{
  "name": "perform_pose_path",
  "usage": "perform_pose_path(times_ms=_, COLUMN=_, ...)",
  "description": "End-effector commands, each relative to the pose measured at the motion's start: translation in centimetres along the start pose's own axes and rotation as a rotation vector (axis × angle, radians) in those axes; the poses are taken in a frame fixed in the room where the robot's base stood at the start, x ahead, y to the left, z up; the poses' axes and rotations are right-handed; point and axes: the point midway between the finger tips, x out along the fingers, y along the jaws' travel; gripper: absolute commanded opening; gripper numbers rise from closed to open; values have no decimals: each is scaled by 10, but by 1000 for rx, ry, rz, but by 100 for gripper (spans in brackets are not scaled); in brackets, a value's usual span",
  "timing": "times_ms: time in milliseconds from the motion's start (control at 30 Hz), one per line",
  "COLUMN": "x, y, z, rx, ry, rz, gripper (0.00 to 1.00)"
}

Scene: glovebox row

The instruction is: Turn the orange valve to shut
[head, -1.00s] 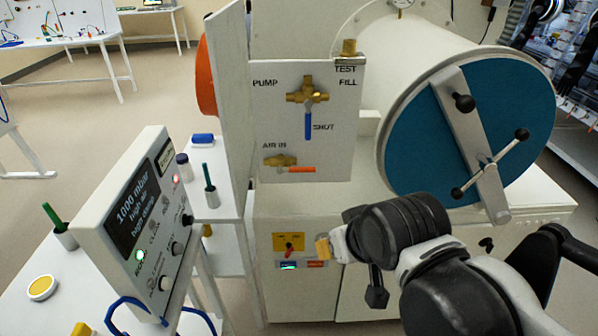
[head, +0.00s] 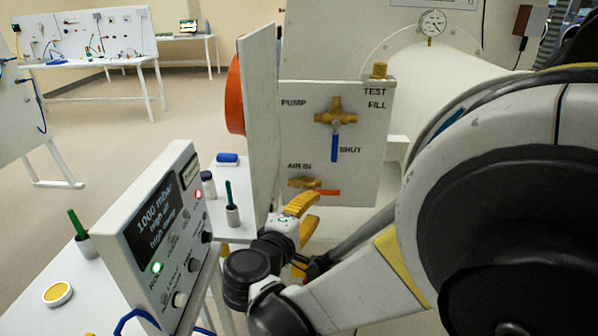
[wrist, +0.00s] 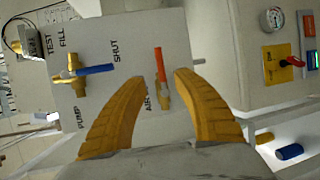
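The orange valve is the AIR IN valve low on the white panel, with a brass body (head: 303,182) and an orange lever (head: 326,192). In the head view the lever lies about level, pointing right. My gripper (head: 312,222) is in front of and below this valve, its yellow fingers spread and empty. In the wrist view the orange lever (wrist: 159,62) and brass body (wrist: 163,97) appear in the gap between the open fingertips (wrist: 159,78). The fingers seem short of the panel; no contact is visible. My arm hides the panel's lower surroundings.
A blue-levered valve (head: 335,140) is above, its lever down beside "SHUT". A display box (head: 167,232) stands left of my gripper. An upright white board (head: 259,130) borders the panel's left side. A switch plate (wrist: 283,62) is at right in the wrist view.

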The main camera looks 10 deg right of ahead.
Motion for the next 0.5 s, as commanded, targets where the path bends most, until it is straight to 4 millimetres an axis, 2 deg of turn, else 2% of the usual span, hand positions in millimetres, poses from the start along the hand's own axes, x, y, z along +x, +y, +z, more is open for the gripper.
perform_pose_path(times_ms=300, x=62, y=-3, z=2, rx=2, ry=-5, rz=-4, gripper=35)
perform_pose_path(times_ms=500, x=91, y=-2, z=1, rx=2, ry=-4, rz=-4, gripper=35)
